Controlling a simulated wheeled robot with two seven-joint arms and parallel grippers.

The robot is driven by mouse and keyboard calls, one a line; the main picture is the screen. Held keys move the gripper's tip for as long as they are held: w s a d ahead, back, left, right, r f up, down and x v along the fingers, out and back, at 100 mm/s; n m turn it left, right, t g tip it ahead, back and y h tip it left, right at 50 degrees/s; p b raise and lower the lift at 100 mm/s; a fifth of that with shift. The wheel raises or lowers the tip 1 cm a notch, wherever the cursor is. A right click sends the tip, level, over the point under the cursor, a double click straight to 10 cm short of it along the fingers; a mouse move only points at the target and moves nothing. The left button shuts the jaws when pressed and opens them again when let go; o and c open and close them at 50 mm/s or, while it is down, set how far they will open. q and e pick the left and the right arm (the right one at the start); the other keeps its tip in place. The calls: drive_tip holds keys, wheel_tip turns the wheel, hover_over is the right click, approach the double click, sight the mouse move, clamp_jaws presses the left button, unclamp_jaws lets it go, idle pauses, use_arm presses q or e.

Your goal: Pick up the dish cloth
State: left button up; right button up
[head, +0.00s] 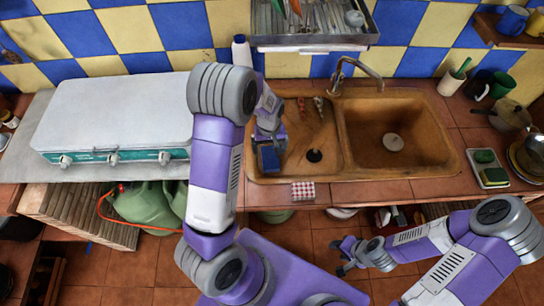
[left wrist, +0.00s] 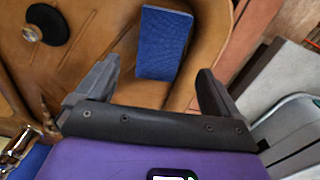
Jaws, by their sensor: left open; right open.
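A blue, rectangular, textured cloth (head: 268,158), which looks like the dish cloth, lies in the left part of the brown sink (head: 375,175). In the left wrist view the blue cloth (left wrist: 163,43) shows between and beyond the two fingers. My left gripper (head: 269,137) is over the sink, open and empty, and partly hides the cloth in the head view. The left gripper also shows in its wrist view (left wrist: 156,75) with its fingers wide apart. My right gripper (head: 343,257) is open and empty, low in front of the counter and away from the cloth.
A small red-and-white checked item (head: 303,192) lies at the counter's front edge. The tap (head: 357,69) rises behind the sink. A white stove (head: 120,110) stands left. A tray with green sponges (head: 489,170) is right of the sink, and a dish rack (head: 315,25) hangs above.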

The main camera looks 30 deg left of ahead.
sight(270, 155)
use_arm(q)
wheel_tip(270, 155, down, 5)
drive_tip(key=shift+w+f, duration=0.1)
drive_tip(key=shift+f, duration=0.05)
drive_tip(key=c, duration=1.1)
